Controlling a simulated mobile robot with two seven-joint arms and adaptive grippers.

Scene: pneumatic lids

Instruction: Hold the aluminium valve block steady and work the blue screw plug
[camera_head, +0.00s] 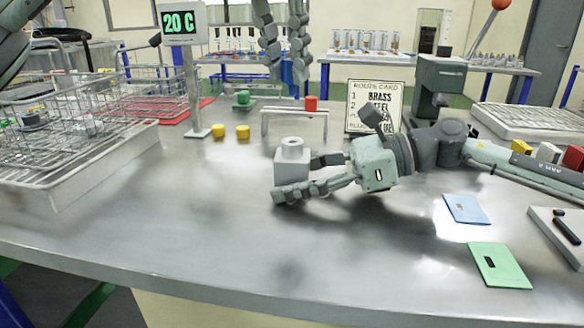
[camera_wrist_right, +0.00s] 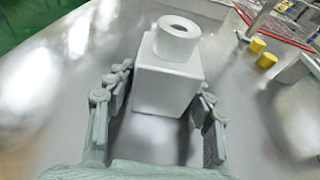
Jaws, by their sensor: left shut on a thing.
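The pale valve block (camera_head: 291,163) stands upright on the grey table, with a round collar on top. In the right wrist view the block (camera_wrist_right: 166,78) shows an open hole in its collar and no plug in it. My right gripper (camera_head: 300,177) is open, its fingers on either side of the block; in the wrist view a gap shows beside the block's left side. My left gripper (camera_head: 286,75) hangs high above the back of the table, shut on what seems to be the blue screw plug, which its fingers almost wholly hide.
A grey bridge-shaped stand (camera_head: 294,113) with a red piece (camera_head: 311,103) on it is behind the block. Yellow pieces (camera_head: 243,132) lie to its left. A wire basket (camera_head: 85,120) fills the left side. Blue (camera_head: 466,209) and green (camera_head: 498,265) cards lie at right. The front table is clear.

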